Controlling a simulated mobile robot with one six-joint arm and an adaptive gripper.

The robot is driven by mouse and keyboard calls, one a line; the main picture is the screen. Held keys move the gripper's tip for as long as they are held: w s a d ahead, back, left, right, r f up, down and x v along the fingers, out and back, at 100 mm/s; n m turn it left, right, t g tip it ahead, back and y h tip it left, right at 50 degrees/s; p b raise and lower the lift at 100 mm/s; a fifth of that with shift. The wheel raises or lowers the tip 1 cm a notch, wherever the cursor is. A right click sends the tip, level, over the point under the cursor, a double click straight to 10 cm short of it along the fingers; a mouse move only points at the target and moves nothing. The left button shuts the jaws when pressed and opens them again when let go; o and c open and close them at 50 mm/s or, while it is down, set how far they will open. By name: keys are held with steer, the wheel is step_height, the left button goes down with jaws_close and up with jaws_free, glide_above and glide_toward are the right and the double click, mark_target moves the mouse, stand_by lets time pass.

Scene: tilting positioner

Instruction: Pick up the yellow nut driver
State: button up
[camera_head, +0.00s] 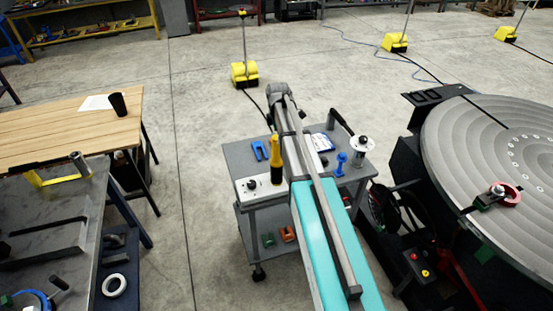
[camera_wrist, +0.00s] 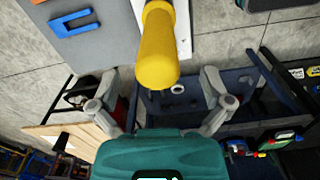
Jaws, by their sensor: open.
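The yellow nut driver (camera_head: 275,147) stands upright at the near edge of the grey cart top (camera_head: 236,156), just left of my arm in the head view. Its yellow handle also shows large in the wrist view (camera_wrist: 158,50), at top centre. My gripper (camera_wrist: 160,84) is open in the wrist view, with one finger on each side of the handle and visible space between. The handle appears between or just beyond the fingertips; I cannot tell its exact depth. My arm hides part of the cart in the head view, and the gripper is not clear there.
A white box with a black knob (camera_head: 252,186), a blue fork-shaped piece (camera_head: 258,150), a blue part (camera_head: 341,163) and a white flanged part (camera_head: 361,146) share the cart. A large round positioner table (camera_head: 485,140) stands right; workbenches (camera_head: 60,130) stand left.

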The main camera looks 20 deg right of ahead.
mark_target(277, 145)
steer(key=shift+f, duration=0.1)
steer(key=shift+w+a+f+b, duration=0.1)
steer(key=shift+f+b, duration=1.15)
steer(key=shift+b, duration=0.1)
steer(key=shift+w+a+f+b, duration=0.1)
steer(key=shift+f+b, duration=1.15)
steer(key=shift+b, duration=0.05)
steer(key=c, duration=1.3)
steer(key=shift+o, duration=0.2)
steer(key=shift+r, duration=0.2)
step_height(277, 145, up, 10)
steer(key=p, duration=1)
steer(key=shift+f, duration=0.2)
